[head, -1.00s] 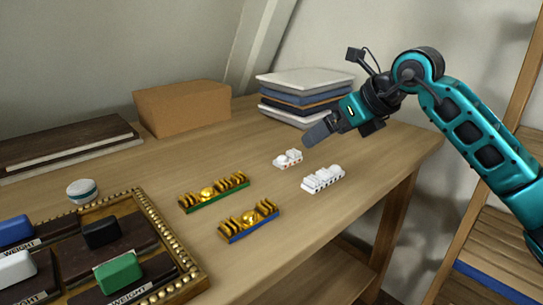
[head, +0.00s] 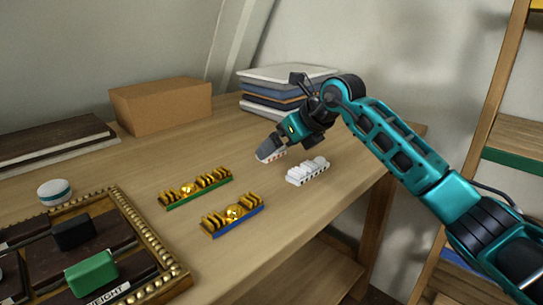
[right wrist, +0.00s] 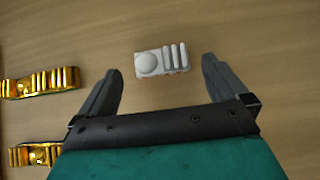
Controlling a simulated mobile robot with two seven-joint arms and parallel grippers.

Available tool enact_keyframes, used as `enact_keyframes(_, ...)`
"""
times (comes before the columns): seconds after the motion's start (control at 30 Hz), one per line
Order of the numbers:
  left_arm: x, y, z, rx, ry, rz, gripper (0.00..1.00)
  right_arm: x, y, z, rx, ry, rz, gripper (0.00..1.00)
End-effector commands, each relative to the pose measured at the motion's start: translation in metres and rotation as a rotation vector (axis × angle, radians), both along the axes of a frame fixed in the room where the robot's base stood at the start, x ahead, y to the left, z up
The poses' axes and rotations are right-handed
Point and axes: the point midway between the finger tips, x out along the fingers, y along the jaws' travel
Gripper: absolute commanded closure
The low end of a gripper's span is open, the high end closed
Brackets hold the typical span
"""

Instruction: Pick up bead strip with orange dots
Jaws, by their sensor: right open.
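A short white bead strip (head: 272,156) with small orange-red dots along its side lies on the wooden table, partly hidden by my right gripper (head: 268,148) in the head view. In the right wrist view the same strip (right wrist: 161,61) shows a round white dome at one end and several white bars at the other. It lies between the tips of the open, empty fingers, apart from both. My left gripper is not in view.
A longer white strip with dark dots (head: 307,171) lies just right of the gripper. Gold strips with a green base (head: 195,188) and a blue base (head: 232,214) lie to the left. Stacked books (head: 285,84) and a cardboard box (head: 161,105) stand behind.

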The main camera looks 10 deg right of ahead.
Motion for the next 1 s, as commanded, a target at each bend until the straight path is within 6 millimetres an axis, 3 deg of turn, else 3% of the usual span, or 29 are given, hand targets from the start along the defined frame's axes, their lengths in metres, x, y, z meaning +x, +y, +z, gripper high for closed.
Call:
enact_keyframes(0.1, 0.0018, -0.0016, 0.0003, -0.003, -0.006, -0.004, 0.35, 0.0088, 0.0057, -0.0109, 0.002, 0.000, -0.001, 0.00)
enact_keyframes(0.4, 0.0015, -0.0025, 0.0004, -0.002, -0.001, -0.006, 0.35, 0.0113, 0.0070, -0.0125, 0.001, -0.002, -0.001, 0.01)
enact_keyframes(1.0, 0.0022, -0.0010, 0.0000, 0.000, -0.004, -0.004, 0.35, 0.0112, 0.0068, -0.0123, 0.001, -0.002, -0.001, 0.58)
